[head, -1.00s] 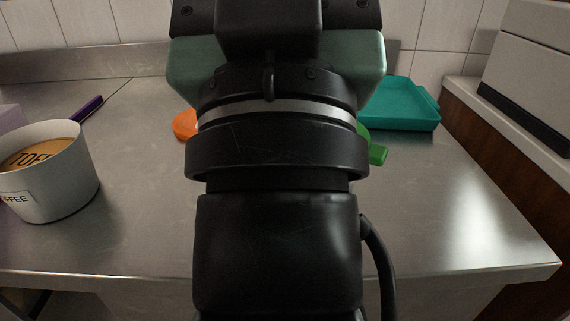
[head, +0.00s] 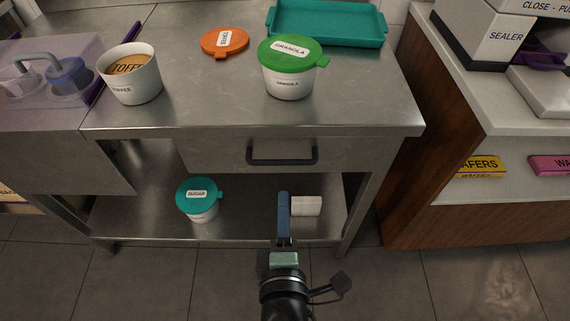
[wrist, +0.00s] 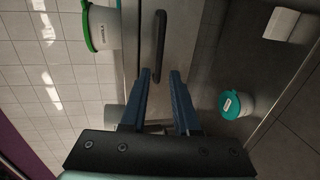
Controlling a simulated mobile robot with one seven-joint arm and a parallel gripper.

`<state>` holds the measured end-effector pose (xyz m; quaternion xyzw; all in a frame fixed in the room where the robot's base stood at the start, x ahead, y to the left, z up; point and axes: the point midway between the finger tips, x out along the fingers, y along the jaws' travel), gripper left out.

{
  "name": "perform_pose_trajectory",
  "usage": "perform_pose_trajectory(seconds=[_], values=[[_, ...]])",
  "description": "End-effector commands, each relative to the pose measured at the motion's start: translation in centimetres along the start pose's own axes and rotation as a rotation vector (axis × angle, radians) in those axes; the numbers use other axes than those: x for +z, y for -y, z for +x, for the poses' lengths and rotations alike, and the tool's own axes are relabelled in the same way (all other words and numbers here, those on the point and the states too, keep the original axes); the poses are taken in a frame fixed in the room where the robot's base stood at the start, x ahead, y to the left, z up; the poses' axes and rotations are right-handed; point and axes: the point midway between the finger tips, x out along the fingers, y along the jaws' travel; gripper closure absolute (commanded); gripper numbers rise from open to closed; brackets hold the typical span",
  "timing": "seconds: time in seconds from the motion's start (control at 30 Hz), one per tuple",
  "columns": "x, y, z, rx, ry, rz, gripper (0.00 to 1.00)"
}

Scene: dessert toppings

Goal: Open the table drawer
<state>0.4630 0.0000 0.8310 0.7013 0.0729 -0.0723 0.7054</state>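The table drawer (head: 222,153) is a grey metal front under the steel tabletop and looks closed. Its dark bar handle (head: 283,160) runs sideways across the front. In the wrist view the handle (wrist: 159,45) stands upright in the picture, ahead of the fingertips. My gripper (wrist: 157,78) has two blue fingers spread apart with nothing between them. In the head view my gripper (head: 284,196) is below and in front of the handle, apart from it; one finger mostly hides the other.
On the tabletop are a granola tub (head: 290,82), an orange lid (head: 224,42), a toffee tub (head: 136,84) and a teal tray (head: 328,24). A sugar tub (head: 199,205) and a white block (head: 306,206) sit on the lower shelf. A wooden-sided counter (head: 420,155) stands at right.

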Motion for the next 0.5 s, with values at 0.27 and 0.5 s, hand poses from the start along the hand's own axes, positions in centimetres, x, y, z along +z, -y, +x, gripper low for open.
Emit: perform_pose_trajectory(seconds=[0.27, 0.5], values=[[0.0, 0.0, 3.6, 0.003, 0.000, 0.003, 0.70], [0.0, -0.1, 7.7, 0.004, 0.001, 0.004, 0.70]])
